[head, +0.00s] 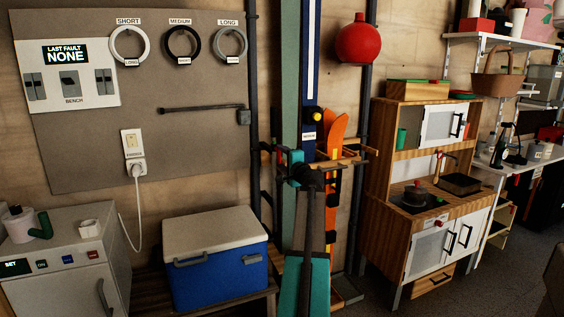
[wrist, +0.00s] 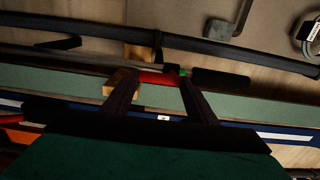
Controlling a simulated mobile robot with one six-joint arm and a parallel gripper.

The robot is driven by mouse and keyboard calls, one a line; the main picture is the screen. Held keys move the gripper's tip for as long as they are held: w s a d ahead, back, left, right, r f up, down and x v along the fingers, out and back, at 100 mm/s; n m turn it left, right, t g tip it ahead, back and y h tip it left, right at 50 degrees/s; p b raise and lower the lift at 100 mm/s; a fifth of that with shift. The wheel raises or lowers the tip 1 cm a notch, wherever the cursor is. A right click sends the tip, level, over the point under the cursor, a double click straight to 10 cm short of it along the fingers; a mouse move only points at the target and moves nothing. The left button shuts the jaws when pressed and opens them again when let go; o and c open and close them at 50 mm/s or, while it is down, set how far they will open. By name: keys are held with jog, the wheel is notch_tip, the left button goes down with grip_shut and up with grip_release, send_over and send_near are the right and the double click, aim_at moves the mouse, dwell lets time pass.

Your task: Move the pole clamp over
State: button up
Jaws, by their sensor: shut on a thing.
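My gripper (head: 304,173) is at the rack of upright boards and poles in the middle of the head view. In the wrist view my gripper (wrist: 160,74) has its two dark fingers on either side of a red piece, which I take to be part of the pole clamp (wrist: 158,79). The fingers are shut on it. A small green bit shows by the right fingertip. In the head view my arm and gripper hide most of the clamp. I cannot tell how the clamp sits on the pole.
A green board (head: 290,70) and a blue board (head: 311,60) stand close behind my gripper. Orange skis (head: 336,135) and a wooden bar (head: 350,161) are just right. A blue cooler (head: 215,275) stands left, a toy kitchen (head: 385,215) right.

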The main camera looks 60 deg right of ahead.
dwell(0.3)
jog(key=o, duration=1.1)
jog(key=shift+c, duration=0.2)
jog(key=shift+s+a, duration=0.1)
jog(key=shift+s, duration=0.1)
jog(key=v, duration=1.3)
jog(key=shift+s+a+p, duration=0.2)
jog(key=shift+p, duration=0.2)
jog(key=shift+s, duration=0.1)
